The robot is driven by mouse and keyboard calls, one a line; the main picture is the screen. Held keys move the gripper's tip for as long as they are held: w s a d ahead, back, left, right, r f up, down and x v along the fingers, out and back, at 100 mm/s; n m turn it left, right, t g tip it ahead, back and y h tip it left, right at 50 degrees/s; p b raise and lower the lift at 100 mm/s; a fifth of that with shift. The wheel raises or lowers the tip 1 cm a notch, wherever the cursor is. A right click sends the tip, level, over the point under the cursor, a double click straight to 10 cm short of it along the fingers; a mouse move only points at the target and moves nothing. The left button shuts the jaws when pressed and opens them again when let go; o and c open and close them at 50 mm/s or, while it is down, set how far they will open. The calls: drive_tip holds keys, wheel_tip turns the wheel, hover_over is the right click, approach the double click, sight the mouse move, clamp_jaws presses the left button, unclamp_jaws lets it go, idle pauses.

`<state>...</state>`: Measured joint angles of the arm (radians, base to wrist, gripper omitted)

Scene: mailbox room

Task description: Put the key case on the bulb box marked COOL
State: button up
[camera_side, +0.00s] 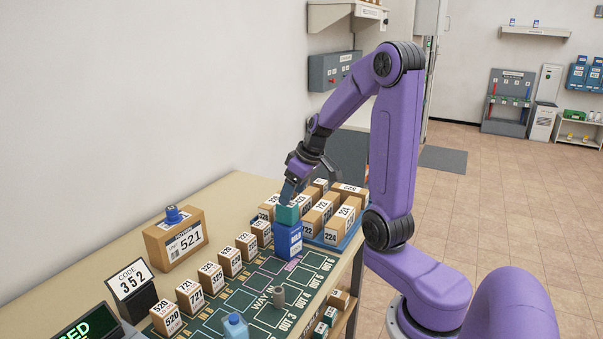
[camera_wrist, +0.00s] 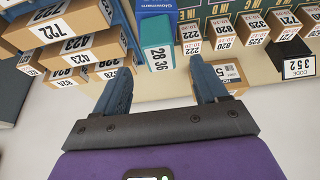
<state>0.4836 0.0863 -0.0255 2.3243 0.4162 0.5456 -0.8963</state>
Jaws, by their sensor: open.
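The key case, a small teal block (camera_side: 287,214), sits on top of a blue box (camera_side: 288,238) on the green board's far side. The white print on the blue box is too small to read surely as COOL. In the wrist view the teal block (camera_wrist: 157,48) shows a white label with 28 36, and a blue box top (camera_wrist: 155,5) marked Glowworm shows behind it. My gripper (camera_side: 290,195) is just above the teal block, its fingers angled down. In the wrist view my gripper (camera_wrist: 162,88) is open, with the teal block beyond and between the fingertips.
A blue tray (camera_side: 345,240) of numbered cartons stands close behind and right. A row of small cartons (camera_side: 230,261) lines the board's left.

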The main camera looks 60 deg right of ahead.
drive_tip(key=v, duration=0.6)
drive_tip(key=s+a+f+n+g+y, duration=0.1)
drive_tip(key=s+a+n, duration=0.15)
drive_tip(key=a, duration=0.55)
drive_tip(key=s+a+f+n+g+y, duration=0.1)
drive_tip(key=a+n+g, duration=0.15)
drive_tip(key=a, duration=0.55)
drive_tip(key=s+a+f+n, duration=0.1)
drive_tip(key=s+a+n, duration=0.2)
drive_tip(key=s, duration=0.5)
drive_tip(key=s+a+f+n+h, duration=0.1)
drive_tip(key=s+a+n, duration=0.3)
drive_tip(key=s, duration=0.5)
drive_tip(key=shift+s+a+f+n+g+h, duration=0.2)
drive_tip(key=shift+a+f+n+g+h, duration=0.1)
drive_tip(key=shift+a+f+g, duration=0.25)
drive_tip(key=shift+a+f, duration=0.1)
